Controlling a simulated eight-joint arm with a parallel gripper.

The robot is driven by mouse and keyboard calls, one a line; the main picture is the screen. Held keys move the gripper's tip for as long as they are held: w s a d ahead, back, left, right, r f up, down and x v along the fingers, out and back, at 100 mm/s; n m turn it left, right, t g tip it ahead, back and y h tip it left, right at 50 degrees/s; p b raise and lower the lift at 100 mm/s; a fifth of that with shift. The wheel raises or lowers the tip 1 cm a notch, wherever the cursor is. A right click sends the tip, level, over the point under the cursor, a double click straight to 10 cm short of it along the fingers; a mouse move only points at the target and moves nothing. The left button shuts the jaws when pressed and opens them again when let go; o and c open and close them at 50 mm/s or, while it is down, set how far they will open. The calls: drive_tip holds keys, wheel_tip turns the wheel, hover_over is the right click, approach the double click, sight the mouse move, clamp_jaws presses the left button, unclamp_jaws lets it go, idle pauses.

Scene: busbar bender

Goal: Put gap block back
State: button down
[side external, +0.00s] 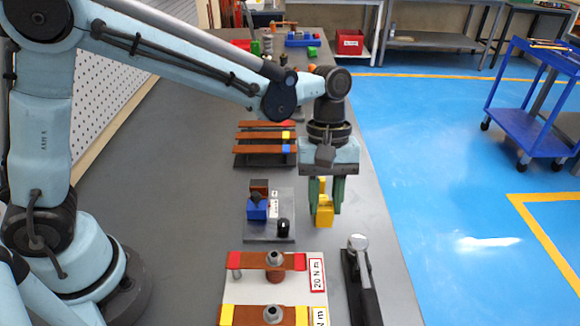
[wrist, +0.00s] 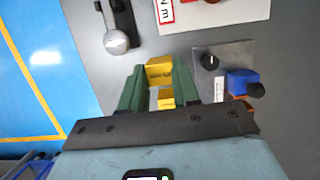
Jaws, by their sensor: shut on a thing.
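My gripper (side external: 325,195) points down over the grey bench, to the right of the bender's plate. Its green fingers are shut on a yellow block (side external: 324,215), taken here as the gap block. In the wrist view the yellow block (wrist: 159,73) sits between the green fingertips (wrist: 157,90). I cannot tell whether its underside touches the bench. The bender's grey plate (side external: 262,236) carries a blue block (side external: 257,210), a brown piece behind it, a small white label and a black knob (side external: 283,226). The blue block also shows in the wrist view (wrist: 242,82).
A torque wrench (side external: 360,270) lies in front of my gripper. A white board (side external: 270,291) with copper bars and a "20 N m" label is at the front. A rack of colour-tipped bars (side external: 265,142) stands behind the plate. The bench's right edge drops to blue floor.

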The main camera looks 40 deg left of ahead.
drive_tip(key=shift+w+a+f, duration=0.35)
drive_tip(key=shift+w+f, duration=0.1)
drive_tip(key=shift+w, duration=0.05)
drive_tip(key=shift+f, duration=1.95)
drive_tip(key=shift+f, duration=0.15)
drive_tip(key=c, duration=0.8)
unclamp_jaws()
